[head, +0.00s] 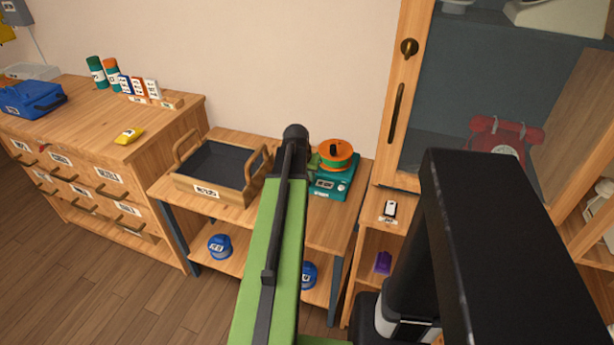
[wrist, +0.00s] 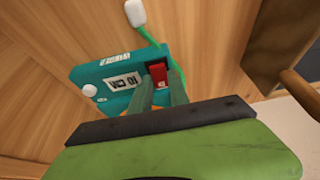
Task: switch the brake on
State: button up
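A teal device (head: 338,187) with an orange-and-green round top and a black knob stands on the low wooden table, right of my arm. In the wrist view, the teal device (wrist: 118,78) shows a label, a white knob (wrist: 89,90) and a red rocker switch (wrist: 158,74) in a dark frame. I cannot tell which way the switch is set. My gripper (wrist: 160,86) has two green fingers with a narrow gap between them and nothing visible held. The fingertips are at the switch's near edge; contact is unclear. In the head view my arm hides the gripper.
A wooden tray (head: 188,187) with a dark inside stands left of my arm. Blue round containers (head: 219,246) sit on the shelf below. A glass-door cabinet (head: 397,110) holding a red phone (head: 505,137) stands right. A green cable ends in a white piece (wrist: 135,13).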

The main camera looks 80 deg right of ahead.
grip_shut()
jog(key=shift+d+r+y+p, duration=0.25)
jog(key=shift+d+y+p, duration=0.15)
jog(key=shift+y+p, duration=0.15)
jog(key=shift+d+f+y+p, duration=0.1)
jog(key=shift+d+y+p, duration=0.2)
jog(key=shift+y, duration=0.45)
jog(key=shift+s+a+f+t+y, duration=0.1)
jog(key=shift+a+t+y, duration=0.1)
jog(key=shift+t+y, duration=0.1)
jog(key=shift+a, duration=0.1)
jog(key=o, duration=0.6)
grip_release()
